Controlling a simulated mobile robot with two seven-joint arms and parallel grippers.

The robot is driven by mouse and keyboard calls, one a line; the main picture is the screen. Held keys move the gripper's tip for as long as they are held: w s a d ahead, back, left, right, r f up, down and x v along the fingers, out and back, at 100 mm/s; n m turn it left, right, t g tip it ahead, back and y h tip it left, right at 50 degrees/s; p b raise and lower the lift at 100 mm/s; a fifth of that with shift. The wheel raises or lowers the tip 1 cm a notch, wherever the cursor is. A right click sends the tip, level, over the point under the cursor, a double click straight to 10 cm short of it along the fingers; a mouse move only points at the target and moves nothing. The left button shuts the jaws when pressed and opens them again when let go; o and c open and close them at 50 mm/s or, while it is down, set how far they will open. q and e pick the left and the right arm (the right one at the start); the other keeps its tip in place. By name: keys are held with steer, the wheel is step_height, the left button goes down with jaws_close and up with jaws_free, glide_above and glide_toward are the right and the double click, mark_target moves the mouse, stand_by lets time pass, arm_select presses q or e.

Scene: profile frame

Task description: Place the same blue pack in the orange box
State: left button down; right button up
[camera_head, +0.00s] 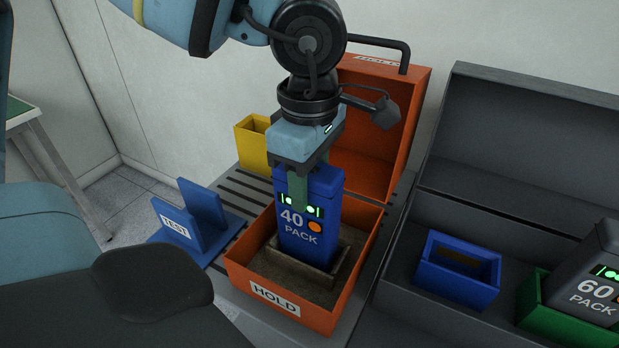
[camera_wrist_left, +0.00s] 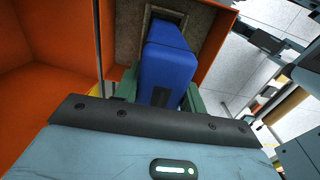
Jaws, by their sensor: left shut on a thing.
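The blue pack (camera_head: 304,228), labelled "40 PACK", stands upright in the orange box (camera_head: 235,275) marked "HOLD", its lower end at or in the brown slot there. Whether it rests on the slot's bottom is hidden. My left gripper (camera_head: 308,190) is above it with its green fingers shut around the pack's top. In the left wrist view the blue pack (camera_wrist_left: 168,68) is between the fingers, and the orange box (camera_wrist_left: 214,45) surrounds it. My right gripper is not seen.
The box's orange lid (camera_head: 400,120) stands open behind. A blue "TEST" stand (camera_head: 180,228) is left and a yellow holder (camera_head: 252,150) is behind. At right, a grey case (camera_head: 470,215) holds an empty blue holder (camera_head: 458,290) and a grey "60 PACK" (camera_head: 590,275) in a green holder (camera_head: 535,300).

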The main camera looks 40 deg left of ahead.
arm_select(q)
steer(key=shift+f, duration=0.2)
steer(key=c, duration=0.8)
jaws_free()
steer(key=shift+r, duration=0.15)
steer(key=shift+r, duration=0.2)
step_height(320, 180, up, 12)
steer(key=shift+f+p, duration=0.1)
steer(key=shift+p, duration=0.4)
